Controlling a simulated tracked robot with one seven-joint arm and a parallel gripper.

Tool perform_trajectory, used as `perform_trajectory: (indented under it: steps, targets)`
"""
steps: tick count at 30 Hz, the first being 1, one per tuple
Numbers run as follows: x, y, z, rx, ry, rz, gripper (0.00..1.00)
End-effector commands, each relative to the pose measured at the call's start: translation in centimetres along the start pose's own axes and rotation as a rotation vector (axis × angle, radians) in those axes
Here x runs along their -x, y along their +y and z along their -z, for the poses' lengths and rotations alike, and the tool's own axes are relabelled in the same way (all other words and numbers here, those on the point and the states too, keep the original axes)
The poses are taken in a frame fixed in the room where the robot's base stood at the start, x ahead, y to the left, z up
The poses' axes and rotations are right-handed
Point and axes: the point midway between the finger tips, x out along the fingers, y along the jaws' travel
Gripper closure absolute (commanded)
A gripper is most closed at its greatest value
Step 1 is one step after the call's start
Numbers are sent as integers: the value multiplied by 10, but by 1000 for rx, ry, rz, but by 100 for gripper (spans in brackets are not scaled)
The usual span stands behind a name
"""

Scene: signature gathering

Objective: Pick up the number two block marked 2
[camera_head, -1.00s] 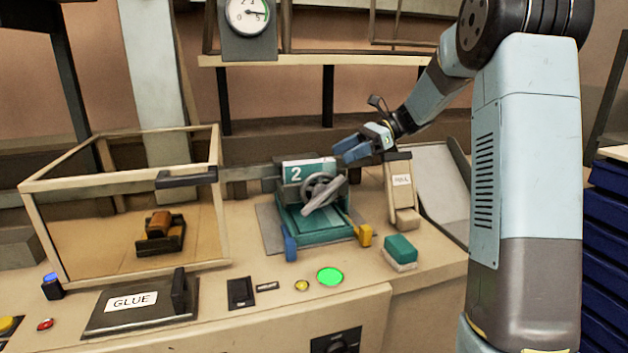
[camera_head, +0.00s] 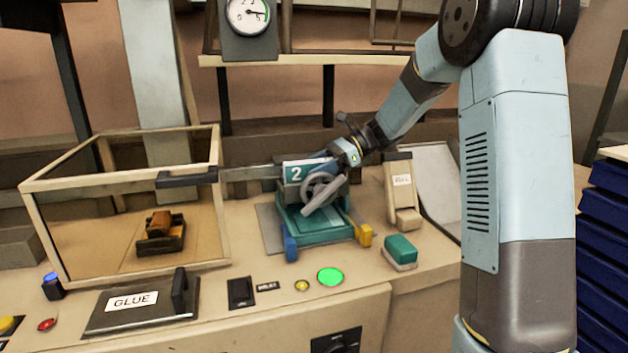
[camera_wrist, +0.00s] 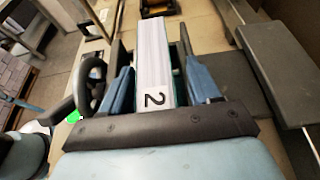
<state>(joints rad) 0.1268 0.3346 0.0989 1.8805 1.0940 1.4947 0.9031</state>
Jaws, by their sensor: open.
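The number two block (camera_head: 296,173) shows a green face with a white 2, and it sits at the top of the green clamp machine (camera_head: 312,222) with a grey handwheel (camera_head: 321,189). In the wrist view the block (camera_wrist: 153,55) is a long white stack with a 2 label at its near end. My gripper (camera_head: 322,164) is at the block's right end in the head view. In the wrist view my gripper (camera_wrist: 160,80) is open, with one blue finger on each side of the block. Narrow gaps show beside it; contact cannot be told.
A glass case (camera_head: 122,172) with a small brown-topped stamp inside stands at left. A GLUE pad (camera_head: 140,302), a lit green button (camera_head: 330,277), a green-and-white block (camera_head: 400,250) and a lever stand (camera_head: 400,185) surround the machine. A shelf (camera_head: 330,60) runs above.

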Motion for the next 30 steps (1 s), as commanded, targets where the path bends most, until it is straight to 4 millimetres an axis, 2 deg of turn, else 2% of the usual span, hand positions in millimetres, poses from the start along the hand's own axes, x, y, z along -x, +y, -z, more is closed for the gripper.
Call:
perform_trajectory:
  steps: [4, 23, 30]
  targets:
    - [0, 0, 0, 0, 0, 0, 38]
    - [1, 0, 0, 0, 0, 1, 99]
    - [1, 0, 0, 0, 0, 1, 100]
